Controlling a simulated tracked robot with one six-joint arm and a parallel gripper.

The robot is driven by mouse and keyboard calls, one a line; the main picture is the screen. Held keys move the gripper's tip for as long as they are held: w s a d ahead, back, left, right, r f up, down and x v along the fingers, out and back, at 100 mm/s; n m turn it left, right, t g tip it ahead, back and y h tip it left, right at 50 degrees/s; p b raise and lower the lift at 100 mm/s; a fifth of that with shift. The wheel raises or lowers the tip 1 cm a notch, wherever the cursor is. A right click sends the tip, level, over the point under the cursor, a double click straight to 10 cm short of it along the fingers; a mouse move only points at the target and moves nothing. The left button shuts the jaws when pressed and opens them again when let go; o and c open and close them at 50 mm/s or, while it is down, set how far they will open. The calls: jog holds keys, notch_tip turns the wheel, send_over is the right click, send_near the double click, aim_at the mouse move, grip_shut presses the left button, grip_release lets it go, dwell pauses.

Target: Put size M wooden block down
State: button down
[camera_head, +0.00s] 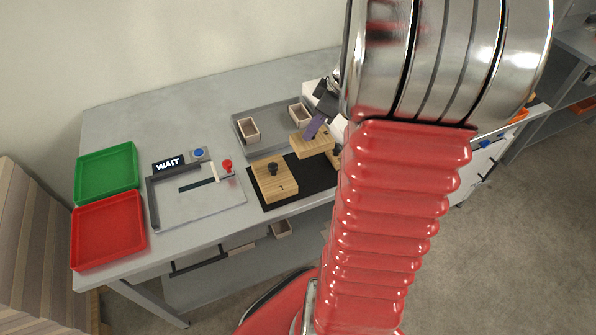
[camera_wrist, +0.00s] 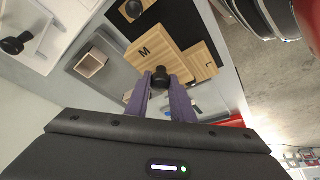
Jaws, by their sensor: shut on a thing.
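The size M wooden block (camera_wrist: 148,52) is light wood with a black "M" on its face and a black knob. In the wrist view, the purple fingers of my gripper (camera_wrist: 160,84) are shut on that knob. In the head view, the block (camera_head: 313,145) is by the back edge of the black mat (camera_head: 300,175), with my gripper (camera_head: 316,124) coming from above right. I cannot tell whether its underside touches the surface below. My arm hides part of the area to its right.
A larger wooden block (camera_head: 274,181) with a black knob sits on the mat's left. Another wooden block (camera_wrist: 203,62) is close beside the M block. A grey tray (camera_head: 264,117) with small open boxes lies behind. A corner fixture (camera_head: 200,208), green tray (camera_head: 105,170) and red tray (camera_head: 108,232) are left.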

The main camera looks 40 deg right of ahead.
aim_at(316, 138)
jog(key=shift+f, duration=0.1)
jog(key=shift+f, duration=3.05)
jog(key=shift+f, duration=1.85)
jog(key=c, duration=1.5)
grip_release()
jog(key=shift+f, duration=0.1)
jog(key=shift+c, duration=0.2)
